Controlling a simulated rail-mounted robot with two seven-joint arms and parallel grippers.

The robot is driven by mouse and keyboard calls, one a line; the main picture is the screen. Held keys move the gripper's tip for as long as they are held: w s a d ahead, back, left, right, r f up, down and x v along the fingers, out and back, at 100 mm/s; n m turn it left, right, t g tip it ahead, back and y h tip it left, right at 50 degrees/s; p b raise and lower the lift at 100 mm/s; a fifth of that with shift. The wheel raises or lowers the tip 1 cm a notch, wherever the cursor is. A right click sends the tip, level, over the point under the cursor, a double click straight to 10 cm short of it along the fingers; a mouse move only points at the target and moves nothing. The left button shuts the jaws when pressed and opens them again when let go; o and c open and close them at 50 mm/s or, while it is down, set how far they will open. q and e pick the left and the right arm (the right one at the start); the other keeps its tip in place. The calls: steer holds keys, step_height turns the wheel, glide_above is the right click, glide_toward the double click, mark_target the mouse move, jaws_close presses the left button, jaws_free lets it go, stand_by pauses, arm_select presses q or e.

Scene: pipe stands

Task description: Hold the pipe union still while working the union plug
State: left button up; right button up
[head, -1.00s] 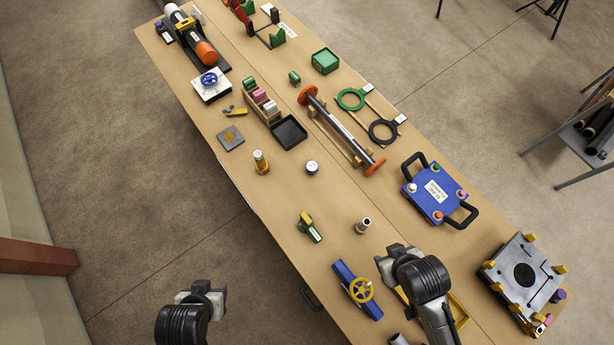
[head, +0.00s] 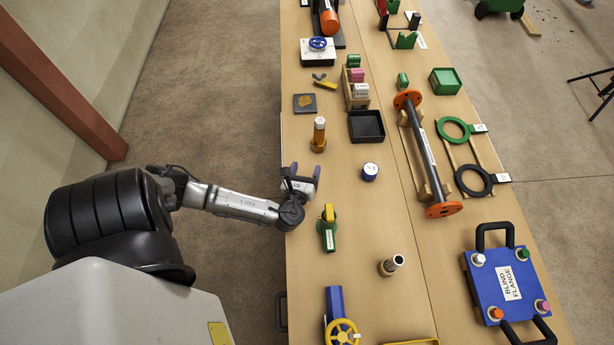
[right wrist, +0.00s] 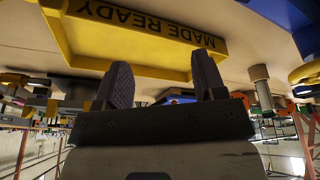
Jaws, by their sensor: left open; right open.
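A brass-coloured upright fitting with a pale top, which looks like the pipe union (head: 318,143), stands near the table's left edge in the head view. Its pale upper piece (head: 319,123) may be the union plug; I cannot tell for sure. My left gripper (head: 305,172) is open and empty over the table's left edge, just nearer than the fitting, its fingers pointing towards it with a gap. My right gripper (right wrist: 163,82) is open and empty in the right wrist view, close to a yellow tray. It is out of the head view.
A green valve with a yellow handle (head: 328,228), a short pipe piece (head: 391,265) and a round gauge-like item (head: 370,171) stand nearby. A black tray (head: 381,127) lies behind right. The yellow MADE READY tray (right wrist: 150,35) fills the upper right wrist view.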

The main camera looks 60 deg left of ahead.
mark_target(317, 138)
arm_select(q)
steer(key=shift+w+a+f+m+t+b, duration=0.3)
steer(key=shift+a+f+m+t, duration=0.1)
steer(key=shift+a+f+m, duration=0.25)
steer(key=shift+w+a+r+m+t+y, duration=0.1)
steer(key=shift+w+a+m+t+y, duration=0.25)
steer(key=shift+m, duration=0.2)
steer(key=b+x, duration=0.1)
steer(key=x, duration=1)
steer(key=shift+w+a+b, duration=0.15)
steer(key=shift+b, duration=0.2)
arm_select(e)
step_height(317, 138, down, 3)
steer(key=shift+d+f, duration=0.1)
arm_select(q)
steer(key=shift+x, duration=0.9)
steer(key=shift+c, duration=0.3)
arm_select(e)
steer(key=shift+f, duration=0.1)
arm_select(q)
steer(key=c, duration=1)
steer(key=o, duration=1.1)
steer(key=shift+c, duration=0.2)
